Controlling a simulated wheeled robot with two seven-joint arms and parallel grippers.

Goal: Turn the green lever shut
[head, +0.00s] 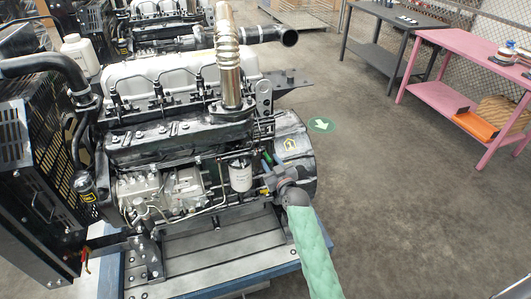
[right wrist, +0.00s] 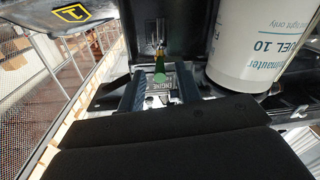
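The green lever (right wrist: 160,75) shows in the right wrist view, hanging below a brass-coloured fitting on the engine. My right gripper (right wrist: 160,88) is open, with one dark finger to the left of the lever and one to the right. Gaps show between the lever and both fingers. In the head view my right gripper (head: 268,166) is at the lower right of the engine (head: 180,140), beside the white filter (head: 240,176). The lever is too small there to tell clearly from the fingers. My left gripper is not in view.
The white filter (right wrist: 260,45) stands close on the right in the wrist view. A dark housing with a yellow label (right wrist: 73,12) is at upper left. A radiator unit (head: 40,165) stands left of the engine. Open floor (head: 420,210) lies to the right, before a pink table (head: 470,42).

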